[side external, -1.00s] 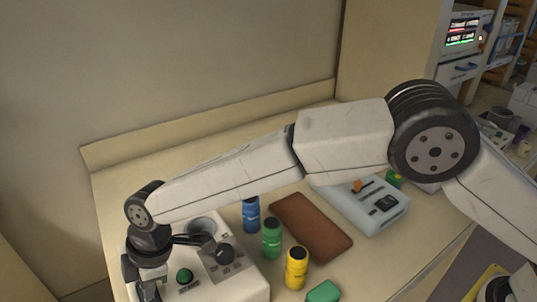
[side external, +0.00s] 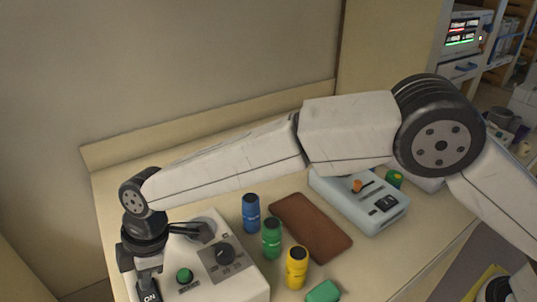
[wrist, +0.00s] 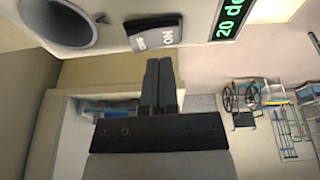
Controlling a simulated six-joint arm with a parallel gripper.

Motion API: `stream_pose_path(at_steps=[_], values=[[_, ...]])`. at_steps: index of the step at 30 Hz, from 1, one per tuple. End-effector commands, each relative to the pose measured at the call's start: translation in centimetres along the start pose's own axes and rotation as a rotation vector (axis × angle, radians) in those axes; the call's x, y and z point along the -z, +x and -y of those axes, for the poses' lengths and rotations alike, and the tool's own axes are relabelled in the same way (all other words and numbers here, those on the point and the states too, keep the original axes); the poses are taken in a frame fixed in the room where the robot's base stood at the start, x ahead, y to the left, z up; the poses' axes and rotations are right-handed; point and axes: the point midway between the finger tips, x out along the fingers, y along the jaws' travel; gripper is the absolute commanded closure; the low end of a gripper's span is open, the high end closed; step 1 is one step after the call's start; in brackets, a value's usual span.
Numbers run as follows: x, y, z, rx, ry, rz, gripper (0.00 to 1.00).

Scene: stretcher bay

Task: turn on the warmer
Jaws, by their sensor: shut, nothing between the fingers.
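The warmer (side external: 206,285) is a white box at the lower left of the side view, partly cut off by the picture's lower edge. The switch also shows in the wrist view (wrist: 154,32), along with a green-lit display (wrist: 236,17) reading "20 de", cut off at the edge. My gripper (wrist: 160,62) is shut and empty, its fingertips close to the switch. I cannot tell whether they touch it or which way the switch is tipped.
Blue (side external: 251,213), green (side external: 271,238) and yellow (side external: 297,268) bottles stand right of the warmer. A wall borders the counter's back edge.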

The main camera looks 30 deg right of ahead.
Motion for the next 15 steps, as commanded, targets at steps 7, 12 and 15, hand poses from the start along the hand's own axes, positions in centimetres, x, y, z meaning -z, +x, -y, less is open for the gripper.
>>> stream_pose_path(at_steps=[7, 12, 15], values=[[0.7, -3.5, 0.6, -0.001, -0.001, -0.001, 1.00], [0.6, -6.0, 1.2, -0.002, -0.001, -0.001, 1.00], [0.6, -7.5, 1.5, -0.003, -0.001, -0.002, 1.00]])
